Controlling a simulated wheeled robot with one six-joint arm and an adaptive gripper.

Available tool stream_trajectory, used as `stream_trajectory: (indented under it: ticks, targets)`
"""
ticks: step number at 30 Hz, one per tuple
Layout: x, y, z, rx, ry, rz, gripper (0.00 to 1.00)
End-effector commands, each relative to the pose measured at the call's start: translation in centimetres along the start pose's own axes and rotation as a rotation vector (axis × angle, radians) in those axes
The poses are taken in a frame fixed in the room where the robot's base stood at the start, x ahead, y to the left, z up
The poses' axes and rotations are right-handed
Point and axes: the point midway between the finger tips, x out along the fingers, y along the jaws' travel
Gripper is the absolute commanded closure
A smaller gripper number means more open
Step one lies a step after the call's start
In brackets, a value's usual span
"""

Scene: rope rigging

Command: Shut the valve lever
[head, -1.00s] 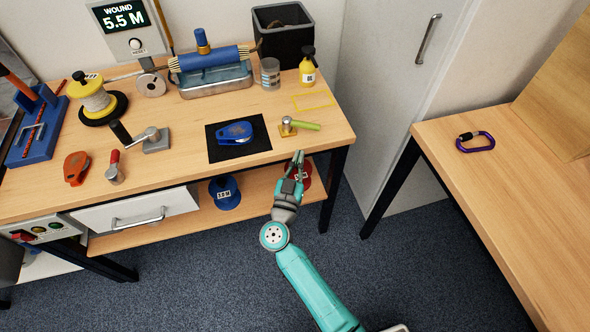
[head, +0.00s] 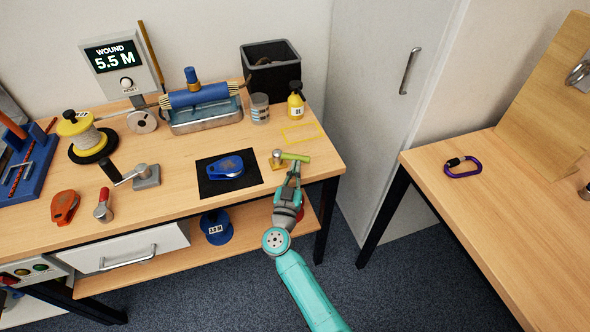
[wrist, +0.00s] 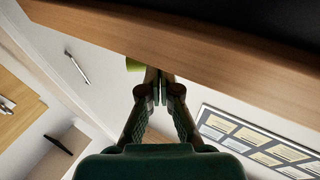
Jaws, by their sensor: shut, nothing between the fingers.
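The valve lever has a green handle (head: 296,157) on a small brass base (head: 277,160) at the right front of the workbench (head: 240,146). The handle points right, roughly along the bench's front edge. My gripper (head: 295,168) is shut and empty, with its tips just in front of the handle in the head view. I cannot tell whether they touch it. In the wrist view, the closed fingertips (wrist: 168,101) show near the bench edge (wrist: 200,45). A bit of the green handle (wrist: 134,65) shows left of them, and the edge hides the rest.
A blue tool on a black mat (head: 207,187) lies left of the lever. A yellow bottle (head: 296,106) and a jar (head: 260,108) stand behind it. Another table (head: 500,210) with a purple carabiner (head: 462,167) is at the right, with a gap between.

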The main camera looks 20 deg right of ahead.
Motion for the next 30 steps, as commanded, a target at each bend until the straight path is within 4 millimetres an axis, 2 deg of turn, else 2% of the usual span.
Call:
stream_trajectory:
  ticks: [17,24,30]
  targets:
    - [0.7,0.5,0.2,0.021,0.000,-0.109,1.00]
    - [1.6,0.9,0.3,0.043,0.001,-0.221,1.00]
    - [2.6,1.0,0.5,0.043,0.000,-0.218,1.00]
